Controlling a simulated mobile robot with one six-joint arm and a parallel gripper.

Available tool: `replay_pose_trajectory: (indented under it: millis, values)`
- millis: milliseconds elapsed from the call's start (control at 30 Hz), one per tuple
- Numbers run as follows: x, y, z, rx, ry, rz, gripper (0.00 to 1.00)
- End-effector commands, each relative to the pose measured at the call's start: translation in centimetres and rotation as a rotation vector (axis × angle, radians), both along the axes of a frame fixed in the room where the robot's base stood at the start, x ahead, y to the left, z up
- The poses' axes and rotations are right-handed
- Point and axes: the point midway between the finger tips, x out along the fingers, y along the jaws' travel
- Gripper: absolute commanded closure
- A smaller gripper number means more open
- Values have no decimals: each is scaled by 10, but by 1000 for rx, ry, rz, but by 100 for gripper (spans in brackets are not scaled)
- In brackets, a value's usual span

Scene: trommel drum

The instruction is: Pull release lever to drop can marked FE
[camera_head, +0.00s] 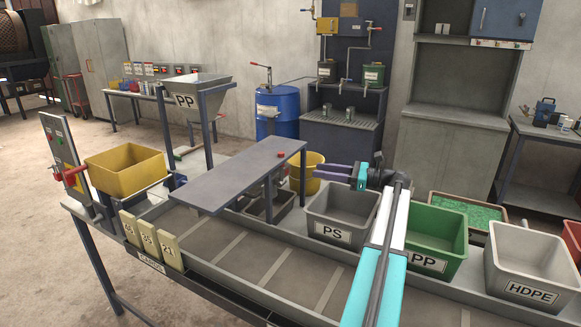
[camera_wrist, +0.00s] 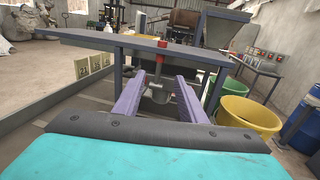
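My gripper (camera_head: 318,170) reaches left from the arm, with its purple fingers pointing toward a small red-topped lever (camera_head: 281,155) by the edge of the grey raised plate (camera_head: 235,175). In the wrist view my gripper (camera_wrist: 160,82) is open, its two fingers spread apart. The red-topped lever (camera_wrist: 161,46) stands ahead, lined up with the gap between them, with a grey metal fitting below it. I cannot tell whether the fingers touch it. No can marked FE is readable in either view.
Below lies a long grey trough (camera_head: 245,250). Beside it stand bins marked PS (camera_head: 331,233), PP (camera_head: 425,262) and HDPE (camera_head: 530,290). A yellow bucket (camera_head: 306,160) is behind the fingers. Number blocks (camera_head: 150,240) stand at the trough's left end. Plate legs flank the lever.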

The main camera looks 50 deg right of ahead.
Motion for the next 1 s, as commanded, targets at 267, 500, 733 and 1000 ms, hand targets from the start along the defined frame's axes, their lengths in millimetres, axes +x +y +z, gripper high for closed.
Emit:
replay_pose_trajectory:
  millis: [267,500,733,1000]
  values:
    - [33,17,1,0,1,2,63]
    - [64,31,1,0,1,1,63]
    - [91,44,1,0,1,0,63]
    - [109,51,0,0,1,-2,63]
